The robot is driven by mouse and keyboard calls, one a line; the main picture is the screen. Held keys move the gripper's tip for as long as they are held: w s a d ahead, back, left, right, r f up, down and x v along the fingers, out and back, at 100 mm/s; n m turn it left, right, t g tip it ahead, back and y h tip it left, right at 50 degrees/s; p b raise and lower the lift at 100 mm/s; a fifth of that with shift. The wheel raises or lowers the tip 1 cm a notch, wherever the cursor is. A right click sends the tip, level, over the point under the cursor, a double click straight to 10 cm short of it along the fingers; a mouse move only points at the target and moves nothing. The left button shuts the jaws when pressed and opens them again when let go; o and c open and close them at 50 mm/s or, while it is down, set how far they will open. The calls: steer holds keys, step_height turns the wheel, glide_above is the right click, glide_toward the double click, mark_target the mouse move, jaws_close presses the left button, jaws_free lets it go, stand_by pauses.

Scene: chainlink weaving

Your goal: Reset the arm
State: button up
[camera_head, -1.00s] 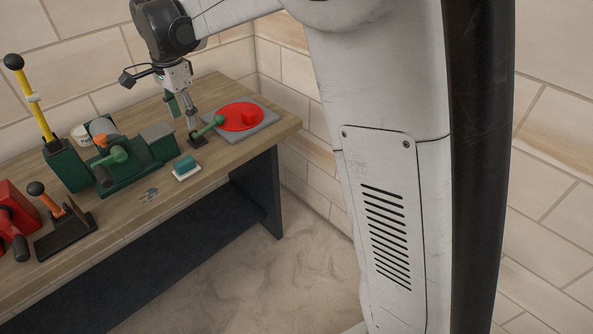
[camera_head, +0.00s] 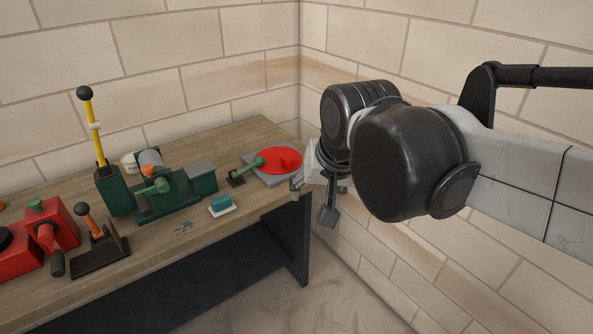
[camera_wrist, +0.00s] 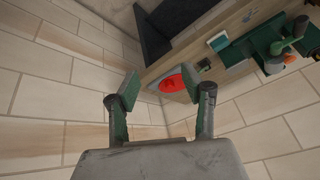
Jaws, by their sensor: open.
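My gripper (camera_head: 312,198) hangs off the right end of the workbench in the head view, clear of the tabletop. In the wrist view my gripper (camera_wrist: 161,88) has its two green-padded fingers spread apart with nothing between them. My arm reaches in from the right. The red disc (camera_head: 271,161) lies on its grey plate at the bench's right end, and it also shows in the wrist view (camera_wrist: 171,84), beyond the fingers.
Tiled walls (camera_head: 400,35) meet behind the bench. The floor right of it looks clear.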

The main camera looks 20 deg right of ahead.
steer(key=s+d+f+n+t+b, duration=0.1)
steer(key=s+d+f+n, duration=0.1)
steer(key=s+f, duration=0.3)
steer(key=shift+s+d+f+n+t, duration=0.25)
steer(key=shift+s+n, duration=0.25)
steer(key=shift+s, duration=0.45)
stand_by(0.9)
